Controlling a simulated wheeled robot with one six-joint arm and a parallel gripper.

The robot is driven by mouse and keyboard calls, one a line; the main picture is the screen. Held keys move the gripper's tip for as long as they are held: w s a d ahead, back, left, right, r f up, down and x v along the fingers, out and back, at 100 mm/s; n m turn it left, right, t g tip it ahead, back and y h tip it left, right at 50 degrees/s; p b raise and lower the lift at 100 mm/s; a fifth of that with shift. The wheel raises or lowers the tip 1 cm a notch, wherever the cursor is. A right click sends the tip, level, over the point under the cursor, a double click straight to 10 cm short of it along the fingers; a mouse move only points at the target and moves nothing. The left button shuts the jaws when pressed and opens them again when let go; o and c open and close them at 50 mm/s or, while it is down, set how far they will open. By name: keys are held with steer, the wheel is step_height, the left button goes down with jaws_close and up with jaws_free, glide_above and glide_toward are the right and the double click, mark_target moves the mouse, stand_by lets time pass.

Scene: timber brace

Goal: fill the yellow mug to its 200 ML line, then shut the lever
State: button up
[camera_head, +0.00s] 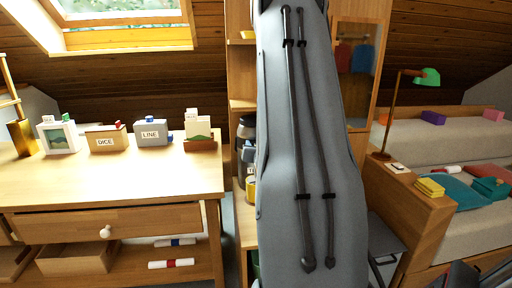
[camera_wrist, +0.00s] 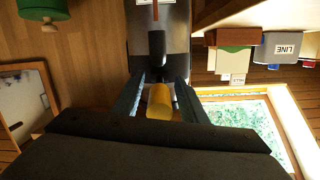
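The yellow mug (camera_head: 251,190) shows in the head view low on the shelf, below the dark and silver dispenser (camera_head: 247,128), and my arm partly covers it. I cannot see its line or the level inside. In the wrist view, which is upside down, the dispenser (camera_wrist: 188,38) has a black spout (camera_wrist: 157,46). A yellow cylinder (camera_wrist: 160,101), seemingly the lever's grip, lies between the fingers of my gripper (camera_wrist: 160,80). The fingers stand apart on either side of it, and I see no clear contact. My gripper is hidden behind my arm in the head view.
A wooden desk (camera_head: 110,180) with labelled boxes, including DICE (camera_head: 106,140) and LINE (camera_head: 151,133), stands left of the shelf. A green lamp (camera_head: 428,77) and a couch (camera_head: 450,135) are at the right. In the wrist view, a green object (camera_wrist: 42,8) is at upper left.

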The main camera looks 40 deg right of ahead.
steer(key=shift+v, duration=3.9)
steer(key=shift+c, duration=0.3)
